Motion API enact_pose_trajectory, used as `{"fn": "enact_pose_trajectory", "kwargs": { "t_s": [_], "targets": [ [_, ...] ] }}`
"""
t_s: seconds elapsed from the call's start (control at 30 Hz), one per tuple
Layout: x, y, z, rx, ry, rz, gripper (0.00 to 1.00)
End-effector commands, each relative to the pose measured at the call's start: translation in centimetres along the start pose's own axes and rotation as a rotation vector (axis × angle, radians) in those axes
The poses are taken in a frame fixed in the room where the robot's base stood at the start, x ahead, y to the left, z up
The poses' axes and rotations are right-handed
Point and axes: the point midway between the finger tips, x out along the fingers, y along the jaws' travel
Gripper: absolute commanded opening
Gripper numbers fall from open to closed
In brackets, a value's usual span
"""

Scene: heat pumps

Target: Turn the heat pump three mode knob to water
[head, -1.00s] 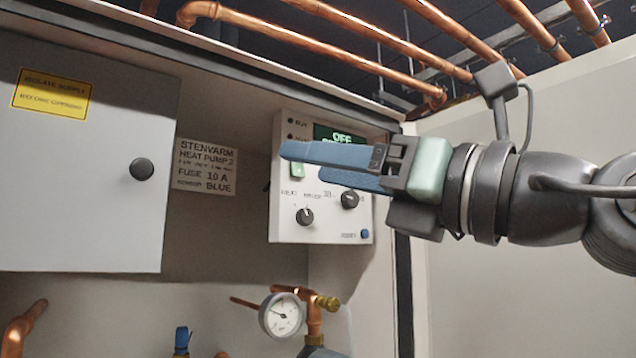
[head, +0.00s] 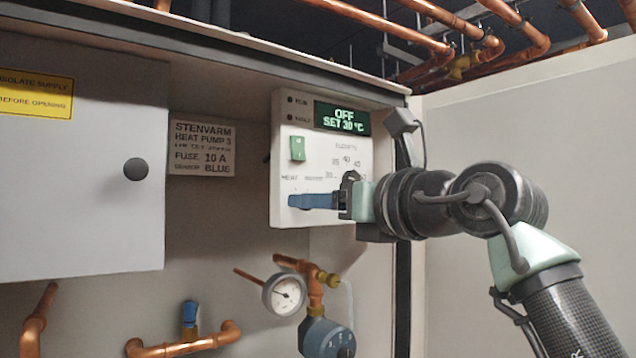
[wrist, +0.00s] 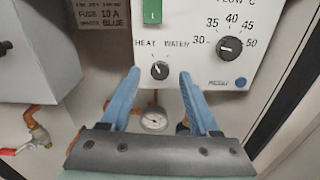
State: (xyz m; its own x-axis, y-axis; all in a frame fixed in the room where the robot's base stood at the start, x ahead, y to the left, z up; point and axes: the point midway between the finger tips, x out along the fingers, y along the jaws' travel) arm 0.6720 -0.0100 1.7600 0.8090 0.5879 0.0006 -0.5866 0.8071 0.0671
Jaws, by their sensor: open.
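The control panel (head: 283,160) of the unit labelled heat pump 3 is on the cabinet's right side. Its small black mode knob (wrist: 160,70) shows in the wrist view below the words HEAT and WATER. Its pointer mark is too small to read surely. My gripper (wrist: 160,74) is open, with one blue finger at each side of the mode knob; I cannot tell whether they touch it. In the head view my gripper (head: 293,201) is in front of the panel's lower part and hides the mode knob.
The larger flow temperature dial (wrist: 229,48) is right of the mode knob. A green switch (head: 297,148) and a display (head: 342,118) reading OFF, SET 30 °C are above. A pressure gauge (head: 284,294) and copper pipes lie below. The label plate (head: 202,148) is left.

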Motion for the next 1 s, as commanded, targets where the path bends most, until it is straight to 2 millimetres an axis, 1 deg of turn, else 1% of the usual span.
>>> {"fn": "enact_pose_trajectory", "kwargs": {
  "t_s": [0.1, 0.4, 0.47, 0.5, 0.57, 0.7, 0.77, 1.0],
  "targets": [
    [0.78, 0.06, 0.07, -0.001, 0.001, 0.001, 0.62],
    [0.95, 0.04, -0.1, -0.001, 0.0, 0.0, 0.62],
    [0.95, 0.04, -0.09, -0.001, 0.0, 0.0, 0.53],
    [0.94, 0.04, -0.09, -0.001, 0.0, 0.0, 0.46],
    [0.94, 0.04, -0.08, -0.001, 0.0, 0.0, 0.35],
    [0.93, 0.06, -0.07, -0.001, 0.0, 0.001, 0.1],
    [0.93, 0.06, -0.07, -0.001, 0.0, 0.001, 0.0],
    [0.93, 0.07, -0.06, 0.002, 0.0, 0.001, 0.0]
  ]
}}
